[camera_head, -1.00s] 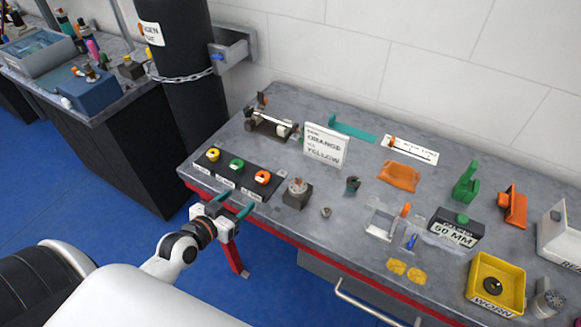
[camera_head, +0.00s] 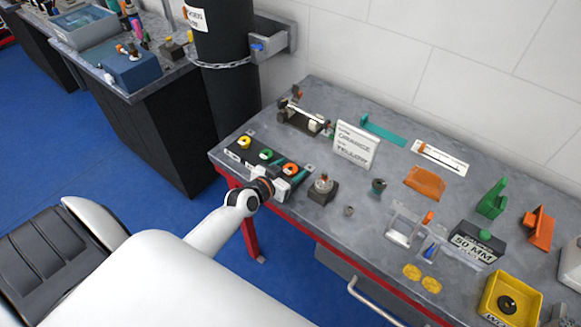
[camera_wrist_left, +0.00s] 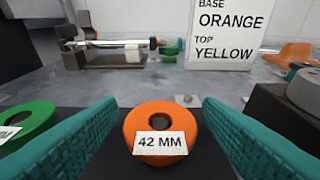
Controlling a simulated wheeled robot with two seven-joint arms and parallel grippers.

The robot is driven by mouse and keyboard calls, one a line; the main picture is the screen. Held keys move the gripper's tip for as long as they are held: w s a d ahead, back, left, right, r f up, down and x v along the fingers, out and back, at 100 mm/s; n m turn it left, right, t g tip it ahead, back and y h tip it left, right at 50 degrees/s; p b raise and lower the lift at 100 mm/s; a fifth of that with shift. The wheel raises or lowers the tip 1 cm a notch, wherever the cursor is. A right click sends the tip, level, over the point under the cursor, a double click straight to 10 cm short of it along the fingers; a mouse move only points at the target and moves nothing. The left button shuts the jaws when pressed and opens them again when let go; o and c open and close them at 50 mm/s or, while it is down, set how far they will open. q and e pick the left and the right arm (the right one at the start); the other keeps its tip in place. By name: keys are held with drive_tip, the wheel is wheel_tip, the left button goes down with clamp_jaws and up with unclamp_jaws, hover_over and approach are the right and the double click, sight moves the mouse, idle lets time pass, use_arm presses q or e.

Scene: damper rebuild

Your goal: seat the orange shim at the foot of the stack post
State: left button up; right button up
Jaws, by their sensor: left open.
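The orange shim (camera_head: 291,169), a ring labelled 42 MM, lies on a dark strip (camera_wrist_left: 75,116) beside a green ring (camera_head: 266,155) and a yellow ring (camera_head: 244,142). My left gripper (camera_head: 288,172) is open. In the left wrist view its teal fingers stand on both sides of the orange shim (camera_wrist_left: 160,125), which looks not gripped. The stack post appears to be the short post on the dark block (camera_head: 322,191), just right of the gripper. That block's edge shows in the left wrist view (camera_wrist_left: 268,108). My right gripper is out of view.
A sign (camera_head: 356,146) reading base orange, top yellow stands behind the strip. A fixture with a rod (camera_head: 305,119) sits at the back left.

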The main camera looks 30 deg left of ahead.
use_arm(q)
drive_tip(key=shift+w+f, duration=0.1)
drive_tip(key=shift+w, duration=0.15)
drive_tip(key=shift+s, duration=0.1)
drive_tip(key=c, duration=1.1)
drive_tip(key=shift+o, duration=0.2)
